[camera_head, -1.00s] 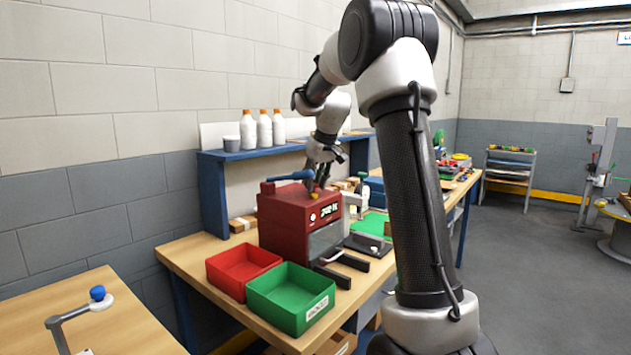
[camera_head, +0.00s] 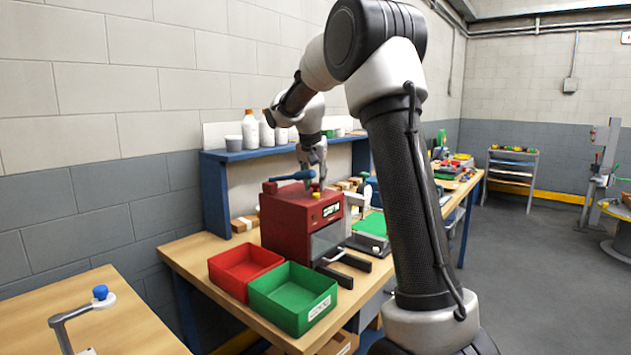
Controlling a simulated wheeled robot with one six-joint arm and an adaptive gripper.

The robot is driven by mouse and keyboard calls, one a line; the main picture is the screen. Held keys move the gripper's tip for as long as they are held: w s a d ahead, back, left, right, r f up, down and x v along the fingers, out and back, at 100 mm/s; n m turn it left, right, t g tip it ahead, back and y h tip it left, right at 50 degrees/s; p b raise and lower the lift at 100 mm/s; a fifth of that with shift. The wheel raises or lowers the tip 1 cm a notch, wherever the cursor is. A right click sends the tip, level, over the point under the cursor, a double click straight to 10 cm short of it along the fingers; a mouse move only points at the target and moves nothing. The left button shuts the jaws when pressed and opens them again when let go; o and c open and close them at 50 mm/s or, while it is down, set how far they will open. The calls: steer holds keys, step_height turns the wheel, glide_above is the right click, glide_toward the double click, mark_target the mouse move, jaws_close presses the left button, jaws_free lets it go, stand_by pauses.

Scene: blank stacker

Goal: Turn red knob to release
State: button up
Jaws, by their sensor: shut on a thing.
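The red press-like machine (camera_head: 288,228) stands on the wooden workbench. A small red knob (camera_head: 316,186) with a yellow part beneath it sits on the machine's top, near its right front edge. My gripper (camera_head: 313,182) points down from above, with its fingertips at the knob. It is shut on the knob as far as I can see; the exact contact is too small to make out. A blue handle (camera_head: 288,177) lies across the machine's top, just left of my fingers.
A red bin (camera_head: 222,279) and a green bin (camera_head: 325,300) stand in front of the machine. A dark fork-shaped handle (camera_head: 343,272) sticks out at its front. A blue shelf (camera_head: 218,158) with white bottles (camera_head: 250,130) is behind. A green mat (camera_head: 374,224) lies to the right.

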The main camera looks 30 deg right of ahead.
steer(key=shift+m, duration=0.4)
steer(key=o, duration=1)
steer(key=shift+r, duration=0.15)
steer(key=v, duration=1.1)
steer(key=shift+a+r, duration=0.3)
steer(key=shift+s, duration=0.1)
